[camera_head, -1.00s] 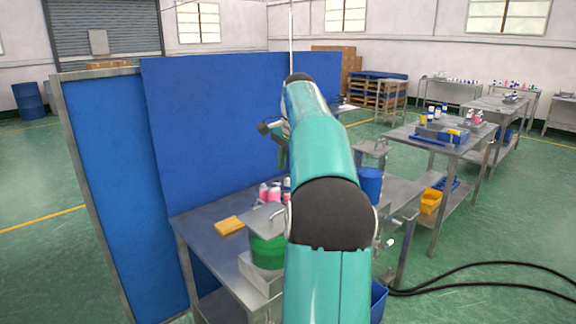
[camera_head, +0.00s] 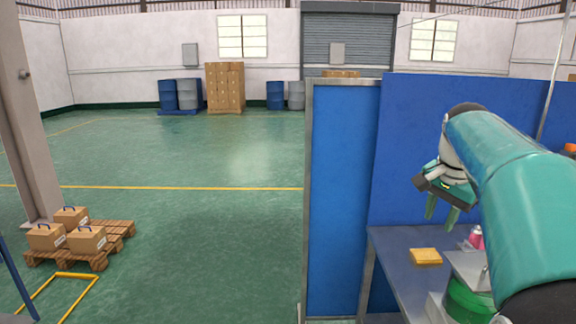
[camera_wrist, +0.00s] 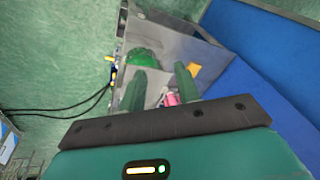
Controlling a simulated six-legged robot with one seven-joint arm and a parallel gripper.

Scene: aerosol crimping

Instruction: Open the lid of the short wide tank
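A short, wide green tank (camera_head: 465,302) stands at the near end of the metal table in the head view, partly cut off by the frame and hidden by my arm. A flat grey lid (camera_head: 466,268) lies over its top. A green shape, likely this tank (camera_wrist: 143,60), shows beyond my fingers in the wrist view. My gripper (camera_head: 441,218) is above the table, higher than the lid and apart from it. In the wrist view its two green fingers (camera_wrist: 161,80) are spread with nothing held between them.
A yellow cloth or sponge (camera_head: 426,257) and a pink-and-white bottle (camera_head: 476,237) are on the table (camera_head: 398,254). Tall blue panels (camera_head: 342,200) border the table. A pallet with boxes (camera_head: 85,240) is far left. Open green floor (camera_head: 215,230) lies between.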

